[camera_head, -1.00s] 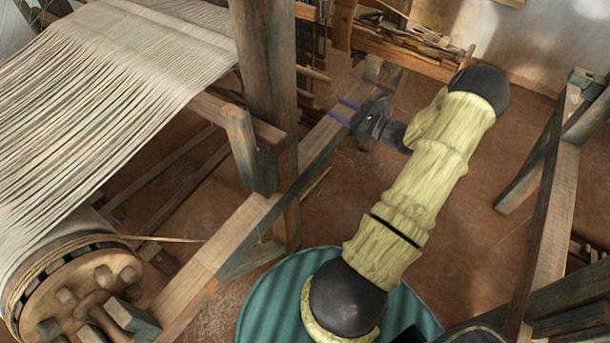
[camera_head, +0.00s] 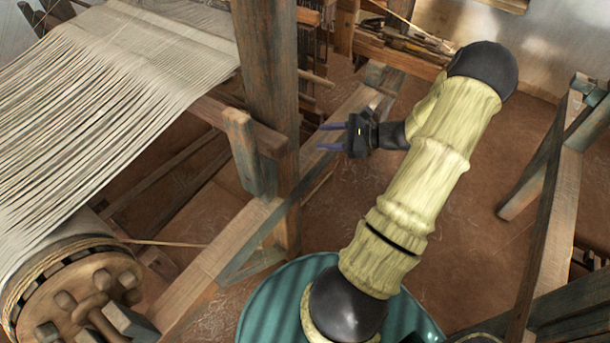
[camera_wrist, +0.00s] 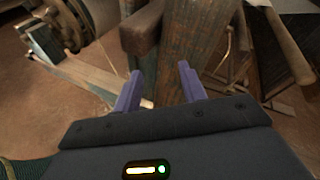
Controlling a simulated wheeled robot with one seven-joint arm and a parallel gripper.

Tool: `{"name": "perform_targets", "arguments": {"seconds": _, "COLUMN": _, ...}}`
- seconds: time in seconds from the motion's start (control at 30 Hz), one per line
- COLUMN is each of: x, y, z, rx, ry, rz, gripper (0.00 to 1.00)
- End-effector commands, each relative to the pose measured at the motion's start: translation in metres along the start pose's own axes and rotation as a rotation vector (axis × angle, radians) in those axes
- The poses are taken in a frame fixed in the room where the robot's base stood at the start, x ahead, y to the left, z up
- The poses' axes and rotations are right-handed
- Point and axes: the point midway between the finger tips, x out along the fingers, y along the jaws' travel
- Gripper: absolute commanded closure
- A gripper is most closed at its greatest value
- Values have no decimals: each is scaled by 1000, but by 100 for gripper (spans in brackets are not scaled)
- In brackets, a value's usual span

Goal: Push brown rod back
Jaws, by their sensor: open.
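Brown rods (camera_head: 315,77) stick out to the right from behind the thick upright post (camera_head: 266,85) of the loom; I cannot tell for sure which one the task names. A brown rod (camera_wrist: 287,45) also shows at the upper right of the wrist view, apart from my fingers. My gripper (camera_head: 322,137) is open and empty, its purple fingers pointing left toward the post. In the wrist view my gripper (camera_wrist: 160,74) faces the post (camera_wrist: 188,45), with nothing between the fingers. The rods' far ends are hidden behind the post.
A brown crossbeam (camera_head: 262,135) joins the post, and a long low beam (camera_head: 225,245) runs below my gripper. White warp threads (camera_head: 110,90) and a round wooden roller (camera_head: 85,290) lie left. Another wooden frame (camera_head: 550,220) stands right. Open floor lies between.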

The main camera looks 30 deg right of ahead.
Motion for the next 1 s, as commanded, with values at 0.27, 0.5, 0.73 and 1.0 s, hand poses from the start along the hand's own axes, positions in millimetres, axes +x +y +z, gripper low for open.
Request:
{"name": "perform_targets", "arguments": {"seconds": 0.27, "x": 21, "y": 37, "z": 20, "rx": -129, "ry": 80, "rz": 205, "gripper": 59}}
{"name": "perform_targets", "arguments": {"seconds": 0.5, "x": 32, "y": 72, "z": 35, "rx": -278, "ry": 153, "rz": 400, "gripper": 59}}
{"name": "perform_targets", "arguments": {"seconds": 0.73, "x": 33, "y": 105, "z": 47, "rx": -467, "ry": 227, "rz": 606, "gripper": 59}}
{"name": "perform_targets", "arguments": {"seconds": 1.0, "x": 28, "y": 133, "z": 58, "rx": -716, "ry": 296, "rz": 826, "gripper": 59}}
